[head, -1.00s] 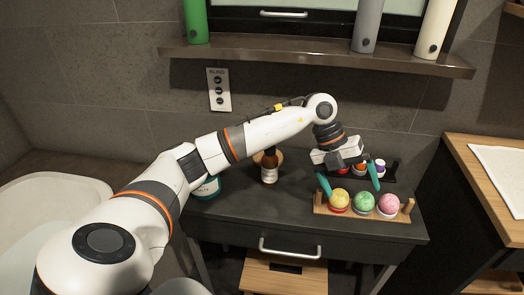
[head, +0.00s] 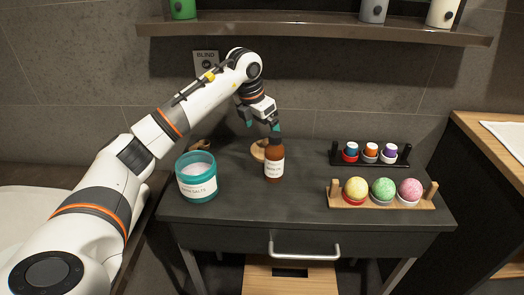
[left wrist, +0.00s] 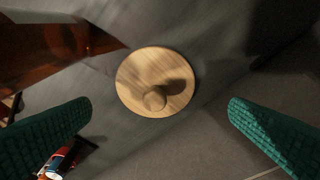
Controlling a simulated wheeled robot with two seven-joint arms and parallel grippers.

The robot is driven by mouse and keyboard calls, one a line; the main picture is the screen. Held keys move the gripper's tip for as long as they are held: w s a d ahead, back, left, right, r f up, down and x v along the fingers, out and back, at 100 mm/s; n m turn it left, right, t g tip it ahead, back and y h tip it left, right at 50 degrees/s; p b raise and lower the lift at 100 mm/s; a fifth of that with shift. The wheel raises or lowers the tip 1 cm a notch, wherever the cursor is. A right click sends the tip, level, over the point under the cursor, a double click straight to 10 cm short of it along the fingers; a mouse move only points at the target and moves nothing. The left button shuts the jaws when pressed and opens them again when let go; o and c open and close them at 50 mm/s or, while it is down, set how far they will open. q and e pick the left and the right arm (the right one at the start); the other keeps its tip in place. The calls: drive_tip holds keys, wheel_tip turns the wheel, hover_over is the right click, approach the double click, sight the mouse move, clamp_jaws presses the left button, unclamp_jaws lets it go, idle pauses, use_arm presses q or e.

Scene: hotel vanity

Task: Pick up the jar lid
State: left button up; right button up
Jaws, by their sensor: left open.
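The jar lid (left wrist: 155,75) is a round wooden disc with a small knob, lying on the dark vanity top. In the head view the lid (head: 257,150) is partly hidden behind the brown bottle. My left gripper (head: 262,125) is open above and behind the bottle, over the lid's area. In the left wrist view the green fingertips (left wrist: 160,130) stand wide apart with the lid between and beyond them, untouched. The open teal bath salts jar (head: 197,178) stands to the left. My right gripper is not in view.
The brown bottle (head: 274,163) stands close in front of the lid. To the right are a wooden rack (head: 350,202) with yellow, green and pink balls and a black rack (head: 400,158) with small capped bottles. A shelf (head: 300,33) runs above.

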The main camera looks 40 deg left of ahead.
sight(267, 140)
use_arm(q)
drive_tip(key=x, duration=0.4)
drive_tip(key=b+x, duration=0.1)
drive_tip(key=x, duration=0.1)
drive_tip(key=shift+d+r, duration=0.1)
drive_tip(key=shift+d, duration=0.2)
drive_tip(key=c, duration=0.7)
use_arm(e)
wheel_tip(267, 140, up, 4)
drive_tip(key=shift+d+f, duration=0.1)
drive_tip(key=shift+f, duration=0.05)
